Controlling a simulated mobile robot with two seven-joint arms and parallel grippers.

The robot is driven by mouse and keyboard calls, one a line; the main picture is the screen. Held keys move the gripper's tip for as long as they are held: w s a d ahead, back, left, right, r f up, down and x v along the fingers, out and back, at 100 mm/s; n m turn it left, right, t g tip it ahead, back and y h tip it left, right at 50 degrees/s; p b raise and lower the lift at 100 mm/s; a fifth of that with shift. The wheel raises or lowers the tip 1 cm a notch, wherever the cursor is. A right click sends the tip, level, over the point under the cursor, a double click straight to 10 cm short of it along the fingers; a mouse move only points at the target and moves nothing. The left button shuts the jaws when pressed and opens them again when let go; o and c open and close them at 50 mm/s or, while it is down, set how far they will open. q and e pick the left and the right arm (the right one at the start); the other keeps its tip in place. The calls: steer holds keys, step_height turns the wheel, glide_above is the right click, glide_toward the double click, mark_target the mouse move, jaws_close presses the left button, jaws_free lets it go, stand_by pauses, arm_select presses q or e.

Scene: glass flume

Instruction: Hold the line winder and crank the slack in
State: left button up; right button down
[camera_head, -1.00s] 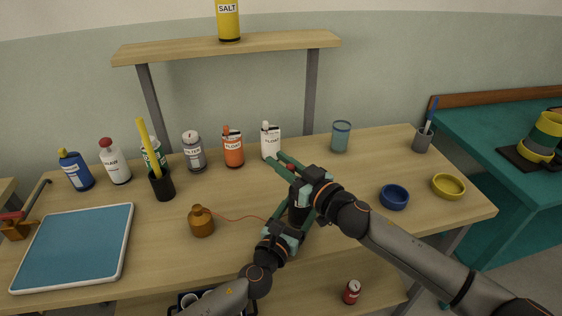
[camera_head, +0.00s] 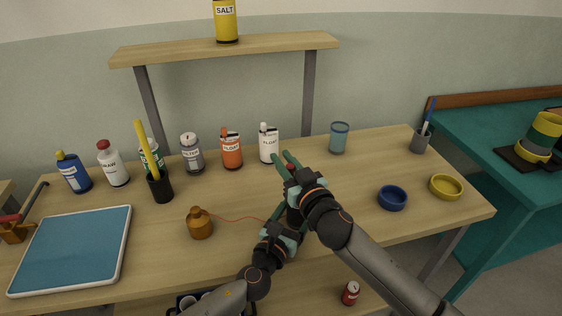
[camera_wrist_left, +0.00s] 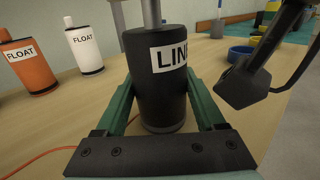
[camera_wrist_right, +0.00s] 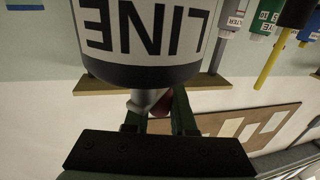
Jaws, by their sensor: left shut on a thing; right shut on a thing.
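The line winder (camera_wrist_left: 157,100) is a black upright cylinder labelled LINE, with a grey shaft (camera_wrist_left: 152,12) on top. My left gripper (camera_wrist_left: 160,108) is shut on its body, one green finger on each side. In the head view, my arms mostly hide the winder. My right gripper (camera_head: 283,157) is above it, shut on the crank's red knob (camera_wrist_right: 163,104), which shows partly between its fingers. A thin orange line (camera_head: 240,218) runs across the table from the winder to a brown bottle-shaped weight (camera_head: 200,225).
Behind stand a white float bottle (camera_head: 268,146), an orange float bottle (camera_head: 231,152) and a blue glass (camera_head: 339,138). A blue bowl (camera_head: 392,198) and yellow bowl (camera_head: 446,187) are at right. A blue tray (camera_head: 72,250) lies left. The table's front edge is close to my arms.

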steer(key=shift+d, duration=0.1)
steer(key=c, duration=0.7)
jaws_free()
steer(key=v, duration=1.2)
